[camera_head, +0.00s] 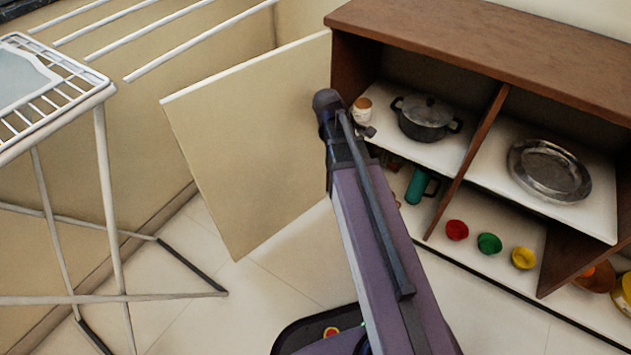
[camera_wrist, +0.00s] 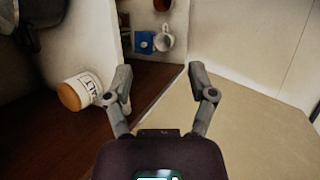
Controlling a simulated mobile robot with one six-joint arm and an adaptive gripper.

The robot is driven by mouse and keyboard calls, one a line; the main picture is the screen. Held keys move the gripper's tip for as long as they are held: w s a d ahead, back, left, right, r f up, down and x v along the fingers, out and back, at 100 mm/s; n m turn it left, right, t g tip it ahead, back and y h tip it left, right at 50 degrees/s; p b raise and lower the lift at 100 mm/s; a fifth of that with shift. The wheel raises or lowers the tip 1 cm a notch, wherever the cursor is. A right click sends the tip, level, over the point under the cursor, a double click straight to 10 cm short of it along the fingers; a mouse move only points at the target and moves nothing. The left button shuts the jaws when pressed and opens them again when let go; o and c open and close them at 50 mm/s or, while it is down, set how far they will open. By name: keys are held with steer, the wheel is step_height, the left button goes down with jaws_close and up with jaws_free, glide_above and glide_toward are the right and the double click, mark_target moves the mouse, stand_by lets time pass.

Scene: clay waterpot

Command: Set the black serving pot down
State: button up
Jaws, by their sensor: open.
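The black serving pot (camera_head: 425,119), lidded and with two side handles, sits upright on the white upper shelf in the left compartment of the cabinet. In the wrist view a dark rounded thing at the top left corner, probably the same pot (camera_wrist: 38,20), is cut off by the frame. My gripper (camera_wrist: 160,86) is open, with nothing between its fingers, and is apart from the pot. In the head view my arm hides most of the gripper, which is left of the pot near the cabinet's left edge.
A salt jar (camera_head: 361,109) with a cork-coloured lid is close to my gripper's left finger in the wrist view (camera_wrist: 82,92). The open cabinet door (camera_head: 255,140) stands left of my arm. A metal plate (camera_head: 549,170) lies in the right compartment. A drying rack (camera_head: 100,180) stands at far left.

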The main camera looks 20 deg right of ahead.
steer(key=s+a+f+m+y, duration=0.1)
steer(key=s+a+m+y, duration=0.2)
steer(key=a, duration=0.4)
steer(key=s+a+f+m+y, duration=0.1)
steer(key=s+a+m+y, duration=0.2)
steer(key=s+a, duration=0.3)
steer(key=shift+s+a+f+m, duration=0.15)
steer(key=shift+a+f+m, duration=0.15)
steer(key=shift+a+m, duration=0.7)
steer(key=shift+a, duration=0.15)
steer(key=shift+c, duration=1)
